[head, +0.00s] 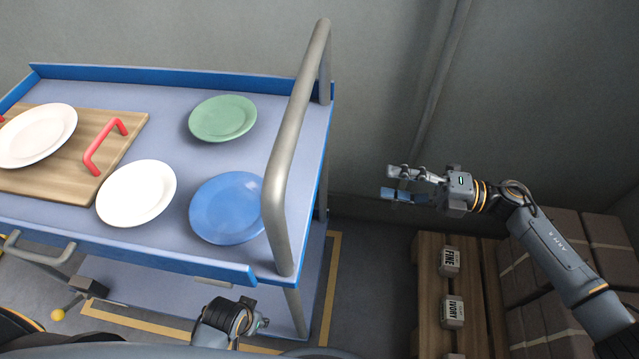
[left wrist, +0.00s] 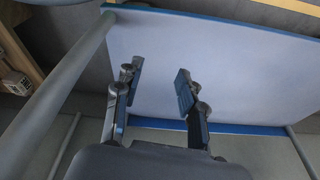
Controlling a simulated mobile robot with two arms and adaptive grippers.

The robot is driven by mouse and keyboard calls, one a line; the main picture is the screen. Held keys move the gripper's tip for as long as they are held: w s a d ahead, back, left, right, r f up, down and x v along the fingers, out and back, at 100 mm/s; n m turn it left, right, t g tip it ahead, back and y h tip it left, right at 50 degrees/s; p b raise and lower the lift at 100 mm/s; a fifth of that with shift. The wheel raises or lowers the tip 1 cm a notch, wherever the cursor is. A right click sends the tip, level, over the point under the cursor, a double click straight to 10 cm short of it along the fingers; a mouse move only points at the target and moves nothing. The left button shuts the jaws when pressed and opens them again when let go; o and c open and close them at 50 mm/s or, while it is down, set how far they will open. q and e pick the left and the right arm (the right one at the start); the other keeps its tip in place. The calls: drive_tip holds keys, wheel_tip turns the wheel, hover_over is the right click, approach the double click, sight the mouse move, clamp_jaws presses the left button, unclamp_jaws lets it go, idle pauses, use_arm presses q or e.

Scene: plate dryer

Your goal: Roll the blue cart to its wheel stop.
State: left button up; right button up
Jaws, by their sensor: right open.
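The blue cart (head: 225,90) stands at the left in the head view, with a grey top, blue rims and a grey tubular handle (head: 290,150) at its right end. My right gripper (head: 390,182) is open and empty, to the right of the handle and apart from it. In the left wrist view my left gripper (left wrist: 158,75) is open, its fingers apart with nothing between them, in front of a pale cart panel (left wrist: 240,70) with blue edges. In the head view only part of my left arm shows by the cart's near side. I cannot make out a wheel stop.
On the cart are a green plate (head: 222,118), a blue plate (head: 226,208), a white plate (head: 137,193) and a wooden board (head: 120,125) with another white plate. Yellow tape (head: 331,280) marks the floor. A pallet (head: 430,290) and boxes (head: 590,235) stand right, a wall behind.

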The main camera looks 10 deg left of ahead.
drive_tip(key=p, duration=0.2)
approach(319, 176)
drive_tip(key=a, duration=1)
drive_tip(key=shift+w+a+f, duration=0.15)
drive_tip(key=shift+w+f, duration=0.05)
drive_tip(key=shift+w, duration=0.15)
drive_tip(key=shift+a, duration=0.45)
use_arm(q)
drive_tip(key=f, duration=0.1)
drive_tip(key=s+f, duration=0.1)
drive_tip(key=f, duration=0.1)
drive_tip(key=s+f, duration=0.1)
drive_tip(key=shift+a+f, duration=0.15)
drive_tip(key=shift+f, duration=0.05)
use_arm(e)
clamp_jaws()
